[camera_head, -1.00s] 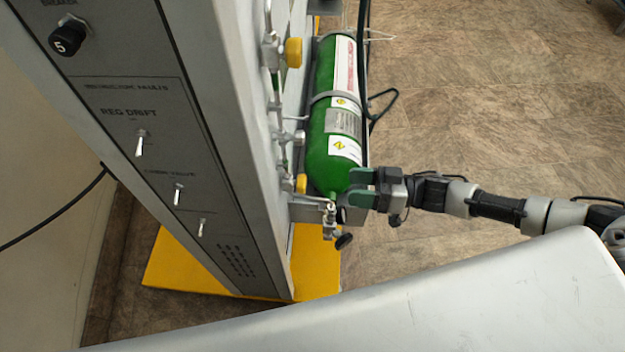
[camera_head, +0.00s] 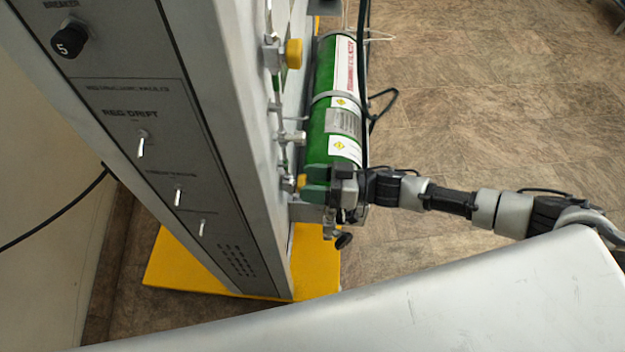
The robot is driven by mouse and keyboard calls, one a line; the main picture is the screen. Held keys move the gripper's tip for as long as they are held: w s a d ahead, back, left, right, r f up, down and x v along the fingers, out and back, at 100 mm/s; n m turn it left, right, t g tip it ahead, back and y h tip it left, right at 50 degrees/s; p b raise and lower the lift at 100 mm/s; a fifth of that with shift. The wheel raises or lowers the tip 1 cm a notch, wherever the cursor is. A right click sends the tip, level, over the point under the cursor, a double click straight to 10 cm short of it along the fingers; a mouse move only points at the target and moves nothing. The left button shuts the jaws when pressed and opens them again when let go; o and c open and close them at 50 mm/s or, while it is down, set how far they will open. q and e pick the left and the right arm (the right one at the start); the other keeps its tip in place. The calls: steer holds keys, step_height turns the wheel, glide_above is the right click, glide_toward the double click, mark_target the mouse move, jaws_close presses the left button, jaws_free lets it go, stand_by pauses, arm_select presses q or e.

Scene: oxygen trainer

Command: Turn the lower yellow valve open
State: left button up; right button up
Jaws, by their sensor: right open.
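The lower yellow valve (camera_head: 301,181) is a small yellow knob on the side of the grey panel, just left of the green cylinder's bottom end. The gripper is open. The upper yellow valve (camera_head: 293,54) sits higher on the same side and is clear of the gripper. My left gripper does not show.
The green cylinder (camera_head: 334,118) stands strapped beside the panel (camera_head: 225,120). A black-knobbed fitting (camera_head: 343,240) hangs just below the gripper. A black hose (camera_head: 364,90) runs along the cylinder's right side. The brown floor (camera_head: 480,110) to the right is open.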

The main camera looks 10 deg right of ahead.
steer(key=shift+c, duration=0.2)
steer(key=c, duration=0.9)
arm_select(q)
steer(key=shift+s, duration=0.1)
arm_select(e)
steer(key=shift+n, duration=0.4)
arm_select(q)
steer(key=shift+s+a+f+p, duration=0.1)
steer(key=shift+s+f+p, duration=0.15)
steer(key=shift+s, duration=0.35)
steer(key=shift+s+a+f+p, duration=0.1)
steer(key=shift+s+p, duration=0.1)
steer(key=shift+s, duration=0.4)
arm_select(e)
steer(key=n, duration=0.5)
steer(key=shift+s+n, duration=0.15)
steer(key=shift+n, duration=0.25)
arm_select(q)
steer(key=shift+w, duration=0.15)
arm_select(e)
steer(key=shift+n, duration=0.3)
